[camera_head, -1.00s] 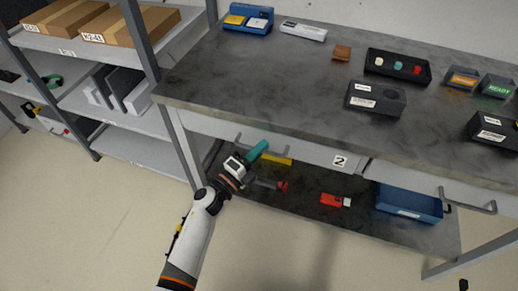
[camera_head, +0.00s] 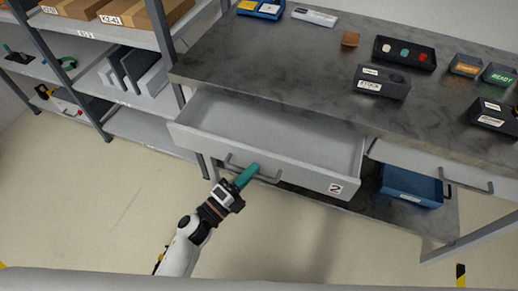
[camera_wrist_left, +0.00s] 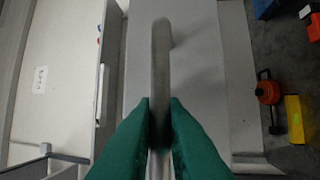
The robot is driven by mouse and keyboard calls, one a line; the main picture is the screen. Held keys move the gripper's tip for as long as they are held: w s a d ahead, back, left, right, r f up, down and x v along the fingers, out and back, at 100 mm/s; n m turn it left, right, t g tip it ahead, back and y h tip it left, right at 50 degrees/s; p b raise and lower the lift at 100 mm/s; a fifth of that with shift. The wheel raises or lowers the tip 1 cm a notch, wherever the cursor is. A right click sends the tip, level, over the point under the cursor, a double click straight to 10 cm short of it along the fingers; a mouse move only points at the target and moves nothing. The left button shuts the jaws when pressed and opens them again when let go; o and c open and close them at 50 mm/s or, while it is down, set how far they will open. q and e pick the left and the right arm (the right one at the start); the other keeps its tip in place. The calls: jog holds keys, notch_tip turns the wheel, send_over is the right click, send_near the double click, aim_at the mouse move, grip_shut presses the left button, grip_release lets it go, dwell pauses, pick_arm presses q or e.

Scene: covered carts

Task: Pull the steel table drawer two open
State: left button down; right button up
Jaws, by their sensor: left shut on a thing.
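Drawer two (camera_head: 275,135) of the steel table (camera_head: 290,65) is pulled well out, and its inside looks empty. Its front carries a label "2" (camera_head: 335,189) and a bar handle (camera_head: 268,178). My left gripper (camera_head: 246,176) is shut on the handle, near its left part. In the left wrist view the green fingers (camera_wrist_left: 160,135) close on both sides of the grey handle bar (camera_wrist_left: 161,70). My right gripper is not in view.
A second drawer handle (camera_head: 468,183) is at the right, above a blue bin (camera_head: 411,187) on the lower shelf. A shelf rack (camera_head: 95,75) stands at the left. The floor (camera_head: 90,200) before the table is clear.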

pick_arm(q)
jog(key=s+a, duration=0.3)
jog(key=s, duration=0.8)
jog(key=shift+a, duration=0.3)
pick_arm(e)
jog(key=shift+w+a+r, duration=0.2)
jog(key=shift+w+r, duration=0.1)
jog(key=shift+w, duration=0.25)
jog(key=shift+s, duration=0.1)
pick_arm(q)
jog(key=c, duration=1.5)
grip_release()
jog(key=shift+b+v, duration=1)
jog(key=shift+v, duration=5.05)
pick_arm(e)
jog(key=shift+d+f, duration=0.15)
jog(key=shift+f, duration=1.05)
pick_arm(q)
jog(key=shift+f, duration=0.1)
